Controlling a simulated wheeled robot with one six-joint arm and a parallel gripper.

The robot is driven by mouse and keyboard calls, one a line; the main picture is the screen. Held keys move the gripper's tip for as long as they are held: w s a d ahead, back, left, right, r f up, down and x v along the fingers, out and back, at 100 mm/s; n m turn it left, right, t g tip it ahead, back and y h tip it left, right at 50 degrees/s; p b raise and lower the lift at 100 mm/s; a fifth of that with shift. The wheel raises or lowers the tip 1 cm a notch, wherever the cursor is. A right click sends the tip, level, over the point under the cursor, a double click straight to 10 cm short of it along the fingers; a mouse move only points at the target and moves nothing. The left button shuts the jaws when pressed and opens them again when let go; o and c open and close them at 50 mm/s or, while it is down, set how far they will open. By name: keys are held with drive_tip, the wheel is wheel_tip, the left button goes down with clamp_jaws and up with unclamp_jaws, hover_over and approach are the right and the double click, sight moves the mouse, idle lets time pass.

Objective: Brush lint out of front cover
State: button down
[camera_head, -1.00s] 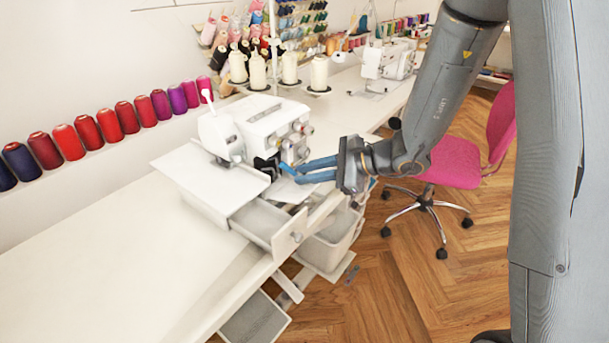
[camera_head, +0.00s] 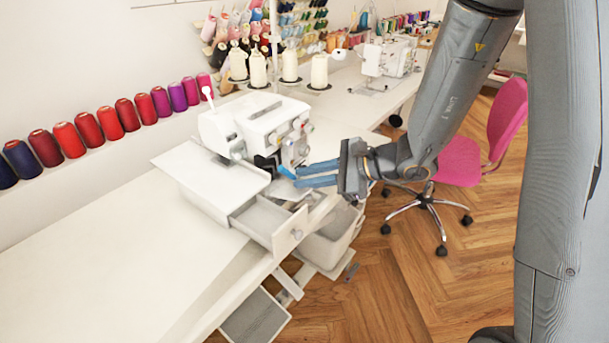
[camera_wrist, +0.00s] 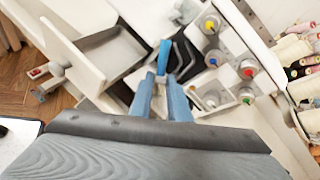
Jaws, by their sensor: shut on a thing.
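The white overlock sewing machine (camera_head: 262,122) stands on the table, with a dark area (camera_head: 264,163) at its lower front. My gripper (camera_head: 298,175) is at the machine's front right, its blue fingers pointing left at that area. In the wrist view my gripper (camera_wrist: 166,85) is shut on a slim blue tool, apparently the brush (camera_wrist: 165,55). Its tip reaches toward the dark parts of the machine (camera_wrist: 182,55). The tool's blue end (camera_head: 286,173) also shows in the head view. Any bristles and lint are too small to tell, and I cannot tell whether the tip touches the machine.
An open white drawer (camera_head: 288,238) sticks out below the machine. Colored dials (camera_wrist: 212,25) are close to the right of my fingers. Thread cones (camera_head: 258,72) stand behind the machine. A pink chair (camera_head: 460,160) stands to the right. The table's left part (camera_head: 110,255) is clear.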

drive_tip(key=shift+s+d+r, duration=0.3)
drive_tip(key=shift+s+d, duration=0.15)
drive_tip(key=shift+s+a+r+p, duration=0.3)
drive_tip(key=shift+a+r, duration=0.35)
drive_tip(key=shift+r, duration=0.15)
drive_tip(key=shift+s+a+r+p, duration=0.35)
drive_tip(key=shift+a+r, duration=0.25)
drive_tip(key=shift+r, duration=0.2)
drive_tip(key=shift+s+a+r+p, duration=0.3)
drive_tip(key=shift+a+r, duration=0.35)
drive_tip(key=shift+r, duration=0.15)
idle(1.6)
idle(0.6)
